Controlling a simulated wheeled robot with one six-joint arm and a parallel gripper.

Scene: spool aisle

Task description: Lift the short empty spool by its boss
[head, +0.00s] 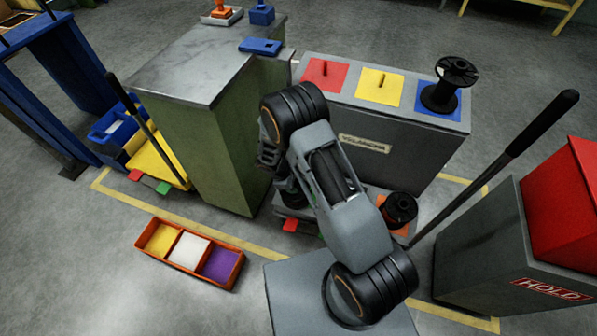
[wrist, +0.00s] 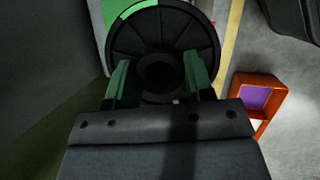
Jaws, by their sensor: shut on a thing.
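In the wrist view, a black spool (wrist: 157,27) with a broad ribbed flange faces me, with no winding visible on it. My gripper (wrist: 157,62) has its two green fingers on either side of the round central boss (wrist: 159,72) and is shut on it. A green and white patch shows past the flange's upper left edge. I cannot tell whether the spool touches it. In the head view my arm hides the gripper and this spool.
A grey cabinet (head: 390,145) carries red, yellow and blue squares; a tall black spool (head: 446,86) stands on the blue one. Another dark spool (head: 399,209) sits low right of my arm. An orange tray (head: 146,247) lies on the floor. A grey bin (head: 500,240) stands right.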

